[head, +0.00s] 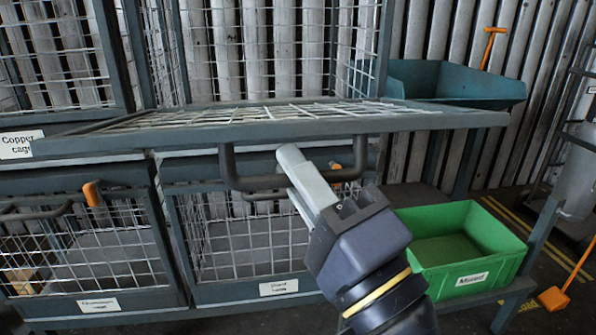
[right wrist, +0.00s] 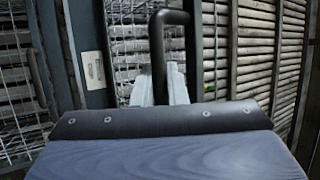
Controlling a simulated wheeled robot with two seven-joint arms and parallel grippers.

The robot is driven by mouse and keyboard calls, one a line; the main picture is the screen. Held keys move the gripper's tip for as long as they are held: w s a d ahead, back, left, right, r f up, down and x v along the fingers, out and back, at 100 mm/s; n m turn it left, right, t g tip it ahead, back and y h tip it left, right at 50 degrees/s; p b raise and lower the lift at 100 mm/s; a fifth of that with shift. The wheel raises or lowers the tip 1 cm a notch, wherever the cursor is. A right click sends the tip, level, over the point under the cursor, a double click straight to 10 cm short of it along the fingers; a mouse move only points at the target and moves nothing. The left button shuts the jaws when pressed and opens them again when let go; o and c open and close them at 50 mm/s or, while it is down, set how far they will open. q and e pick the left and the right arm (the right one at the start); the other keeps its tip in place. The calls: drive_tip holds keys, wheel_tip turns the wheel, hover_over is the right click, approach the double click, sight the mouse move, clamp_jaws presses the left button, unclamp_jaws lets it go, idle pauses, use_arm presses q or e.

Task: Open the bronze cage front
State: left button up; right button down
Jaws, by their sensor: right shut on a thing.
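A mesh front panel with a grey frame (head: 270,128) is folded down to about level at the upper middle cage, whose inside stands open behind it. I take it for the bronze cage front; no label shows on it. A dark bar handle (head: 228,170) hangs under the panel's front. My right gripper (head: 303,178) is shut on this handle, its pale fingers reaching up from below right. In the right wrist view the handle (right wrist: 172,50) rises from between the fingers (right wrist: 160,88). My left gripper is not in view.
The copper cage label (head: 20,144) is at the left. Two closed lower cages have an orange latch (head: 92,193) and a label (head: 279,287) too small to read. A green bin (head: 462,245) stands right of my arm. A teal bin (head: 455,84) is behind the panel's right end.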

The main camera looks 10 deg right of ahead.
drive_tip(key=c, duration=1.5)
unclamp_jaws()
drive_tip(key=shift+r, duration=0.1)
drive_tip(key=shift+o, duration=0.2)
drive_tip(key=p+v, duration=0.2)
drive_tip(key=v, duration=0.6)
drive_tip(key=shift+c, duration=0.2)
